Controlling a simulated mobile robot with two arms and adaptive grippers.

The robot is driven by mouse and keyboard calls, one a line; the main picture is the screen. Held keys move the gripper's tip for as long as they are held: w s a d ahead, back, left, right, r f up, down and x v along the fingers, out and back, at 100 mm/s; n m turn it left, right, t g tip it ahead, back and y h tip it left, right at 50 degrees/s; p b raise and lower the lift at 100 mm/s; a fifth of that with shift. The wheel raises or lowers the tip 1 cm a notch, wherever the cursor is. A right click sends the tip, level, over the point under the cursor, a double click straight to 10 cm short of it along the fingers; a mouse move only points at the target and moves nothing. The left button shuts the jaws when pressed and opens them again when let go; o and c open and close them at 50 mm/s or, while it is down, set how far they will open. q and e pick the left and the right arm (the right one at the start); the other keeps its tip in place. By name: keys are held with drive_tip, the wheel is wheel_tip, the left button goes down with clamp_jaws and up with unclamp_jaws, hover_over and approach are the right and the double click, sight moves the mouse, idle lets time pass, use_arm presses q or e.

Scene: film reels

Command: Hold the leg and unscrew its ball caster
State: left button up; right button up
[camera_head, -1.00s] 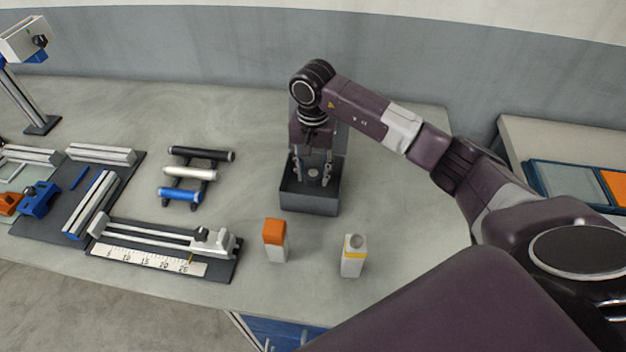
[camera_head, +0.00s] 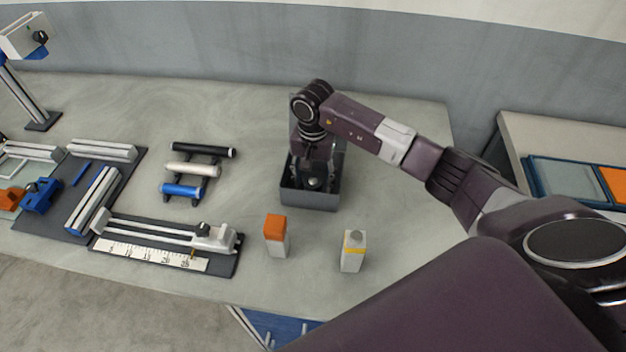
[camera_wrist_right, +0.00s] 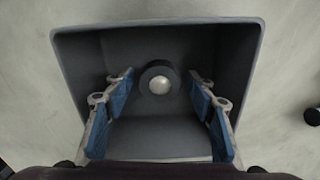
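A ball caster with a silver ball in a dark round housing (camera_wrist_right: 160,80) shows inside a dark grey open bin (camera_wrist_right: 240,60); in the head view the bin (camera_head: 308,201) stands at the table's back middle. Whether a leg is attached beneath the caster is hidden. My right gripper (camera_wrist_right: 160,92) points down into the bin. Its blue-padded fingers are wide apart, one on each side of the caster, with gaps showing on both sides. In the head view the right gripper (camera_head: 314,172) is small and partly hidden by its wrist. My left gripper is in neither view.
Black, white and blue cylinders (camera_head: 183,190) lie on a rack left of the bin. An orange-topped block (camera_head: 277,247) and a yellow-banded block (camera_head: 352,256) stand in front. A ruler fixture (camera_head: 150,255) and rails lie at left. Table between is clear.

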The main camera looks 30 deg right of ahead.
sight(313, 182)
drive_tip(key=shift+r, duration=0.2)
drive_tip(key=shift+w+r, duration=0.1)
drive_tip(key=shift+r, duration=0.15)
wheel_tip(313, 182, up, 12)
drive_tip(key=b, duration=0.3)
drive_tip(key=shift+f+b, duration=0.25)
drive_tip(key=shift+b, duration=0.05)
drive_tip(key=shift+f, duration=0.1)
